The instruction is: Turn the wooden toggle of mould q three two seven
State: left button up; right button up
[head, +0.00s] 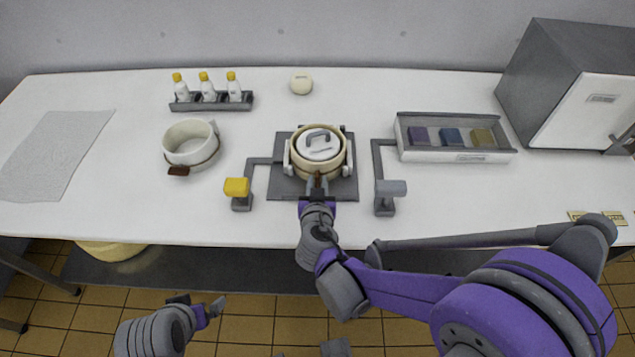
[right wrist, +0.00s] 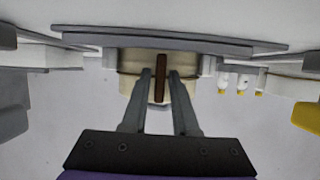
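A round cream mould (head: 294,160) with a white lid and grey handle (head: 318,135) sits on a dark grey plate (head: 345,189) at the table's middle. Its brown wooden toggle (right wrist: 160,78) points along my fingers in the right wrist view. My right gripper (right wrist: 160,73) is open, with one finger on each side of the toggle and a narrow gap visible. In the head view, the right gripper (head: 317,182) mostly hides the toggle. My left gripper (head: 198,303) is open and empty, low in front of the table. No mould number is readable.
A second, open cream mould (head: 190,143) with a brown toggle (head: 178,171) stands left. A yellow-topped post (head: 236,187) and a grey-topped post (head: 391,188) flank the plate. Bottles (head: 208,87), a tray of coloured blocks (head: 455,156) and a grey cabinet (head: 565,85) stand farther off.

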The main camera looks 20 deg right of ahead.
jog(key=p+v, duration=0.1)
jog(key=v, duration=0.9)
jog(key=shift+s+r+p, duration=0.15)
jog(key=shift+s+p, duration=0.2)
jog(key=shift+s+d, duration=0.1)
jog(key=shift+d, duration=0.15)
jog(key=d+g, duration=0.1)
jog(key=s+d+g+p, duration=0.1)
jog(key=d, duration=0.1)
jog(key=shift+s+d, duration=0.2)
jog(key=shift+d, duration=0.15)
jog(key=s+d+n+g+p, duration=0.1)
jog(key=s+d+g+p, duration=0.1)
jog(key=s+d+g, duration=0.1)
jog(key=shift+s+d+r+p, duration=0.15)
jog(key=shift+s+d+p, duration=0.15)
jog(key=shift+s+d, duration=0.2)
jog(key=s+a+r+n+g+y+p, duration=0.1)
jog(key=s+r+n+g+y+p, duration=0.1)
jog(key=s, duration=0.3)
jog(key=shift+s+r+g+y, duration=0.3)
jog(key=shift+r+y, duration=0.25)
jog(key=shift+y, duration=0.35)
